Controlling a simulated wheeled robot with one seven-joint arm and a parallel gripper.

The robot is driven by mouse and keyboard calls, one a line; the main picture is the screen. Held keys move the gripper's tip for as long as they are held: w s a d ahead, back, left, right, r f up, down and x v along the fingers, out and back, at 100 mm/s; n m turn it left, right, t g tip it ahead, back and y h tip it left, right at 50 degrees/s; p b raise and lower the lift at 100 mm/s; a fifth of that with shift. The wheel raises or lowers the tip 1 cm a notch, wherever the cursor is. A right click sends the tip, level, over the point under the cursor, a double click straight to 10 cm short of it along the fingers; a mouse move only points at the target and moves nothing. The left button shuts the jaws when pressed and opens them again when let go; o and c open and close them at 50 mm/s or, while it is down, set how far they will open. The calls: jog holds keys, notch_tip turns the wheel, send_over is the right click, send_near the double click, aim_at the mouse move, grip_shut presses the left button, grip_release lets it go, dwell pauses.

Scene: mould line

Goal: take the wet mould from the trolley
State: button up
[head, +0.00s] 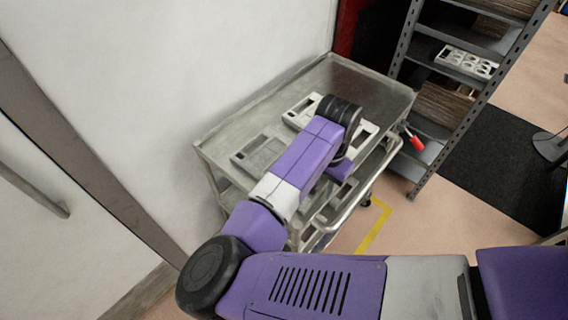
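The metal trolley (232,128) stands against the pale wall. On its top lie a darker grey mould (247,160), at the left, and a paler, whitish mould (298,116) to its right. The grey one looks closer to the trolley's own colour; I cannot tell for sure from surface alone which is wet. My purple arm reaches over the trolley and covers much of the paler mould and part of the grey one. My gripper's fingers are hidden behind the arm's end, above the right part of the trolley top.
A grey metal rack (437,125) stands right of the trolley, with a white holed piece (466,63) on a shelf. A red handle (415,142) sticks out at the trolley's right. A dark mat (510,165) and yellow floor line (375,232) lie to the right.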

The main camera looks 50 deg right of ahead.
grip_shut()
dwell(1.3)
